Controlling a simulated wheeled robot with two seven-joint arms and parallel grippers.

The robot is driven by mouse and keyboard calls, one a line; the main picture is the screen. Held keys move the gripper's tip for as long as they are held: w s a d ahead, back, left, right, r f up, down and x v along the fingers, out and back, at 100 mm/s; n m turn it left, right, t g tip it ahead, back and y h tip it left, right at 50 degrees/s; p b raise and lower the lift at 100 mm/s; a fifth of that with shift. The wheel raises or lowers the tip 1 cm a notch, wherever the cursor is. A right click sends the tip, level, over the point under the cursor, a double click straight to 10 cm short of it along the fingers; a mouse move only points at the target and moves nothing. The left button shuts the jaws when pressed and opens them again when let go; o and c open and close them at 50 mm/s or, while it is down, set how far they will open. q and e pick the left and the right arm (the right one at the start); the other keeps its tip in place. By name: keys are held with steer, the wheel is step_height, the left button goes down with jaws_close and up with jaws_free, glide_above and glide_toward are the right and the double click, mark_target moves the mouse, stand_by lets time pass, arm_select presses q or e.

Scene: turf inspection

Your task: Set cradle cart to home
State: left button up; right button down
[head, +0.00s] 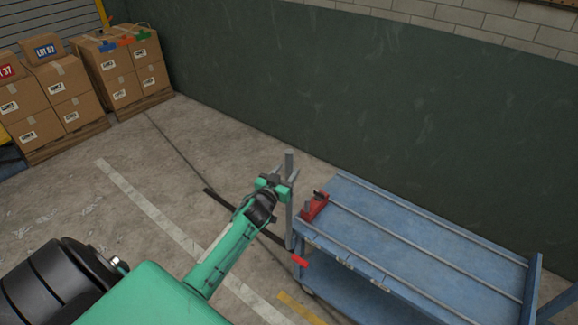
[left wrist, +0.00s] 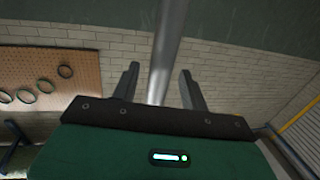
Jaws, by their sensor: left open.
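The blue cradle cart (head: 430,237) stands at the right in the head view, with long rails along its top. An upright grey post (head: 289,215) rises at its left end. A red piece (head: 300,260) shows near the foot of the post. My left gripper (head: 285,177) is open, with its fingers at the upper part of the post. In the left wrist view the post (left wrist: 168,50) passes between the two open fingers (left wrist: 159,88), with gaps showing beside it. Contact cannot be told. My right gripper is not in view.
A red block-like fixture (head: 314,206) sits on the cart's left end. A dark green wall (head: 330,80) runs behind the cart. Cartons (head: 125,75) on pallets stand at the far left. The floor (head: 180,150) between is clear, with painted lines (head: 150,212).

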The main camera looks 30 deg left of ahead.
arm_select(q)
steer(key=shift+w+a, duration=0.1)
steer(key=shift+w, duration=1.1)
steer(key=shift+a, duration=0.1)
jaws_close()
